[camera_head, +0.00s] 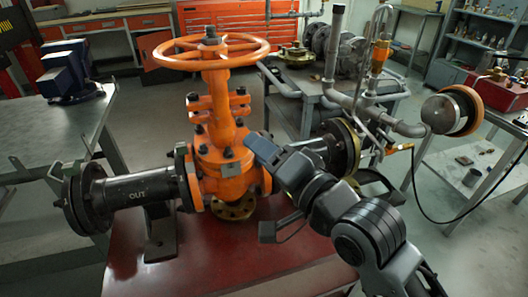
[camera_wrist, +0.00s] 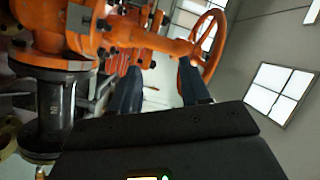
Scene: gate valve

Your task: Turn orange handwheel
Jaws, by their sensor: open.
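The orange handwheel (camera_head: 172,62) sits level on top of the orange gate valve (camera_head: 222,165) in the head view. My gripper (camera_head: 258,188) is at the valve body's right, well below the wheel. Its jaws are open with nothing seen between them. In the wrist view, the handwheel (camera_wrist: 210,62) appears tilted at upper right, beyond the two dark fingers. The orange yoke and stem (camera_wrist: 165,42) cross the picture beyond the fingertips. My gripper (camera_wrist: 158,75) is apart from the wheel; whether a finger touches the valve body is unclear.
The valve stands on a red table (camera_head: 270,270) with a black pipe (camera_head: 140,190) marked OUT at left. Metal piping (camera_head: 350,105) and a gauge-like round part (camera_head: 452,110) stand at right. A blue vise (camera_head: 68,70) is on the left bench. Space above the wheel looks open.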

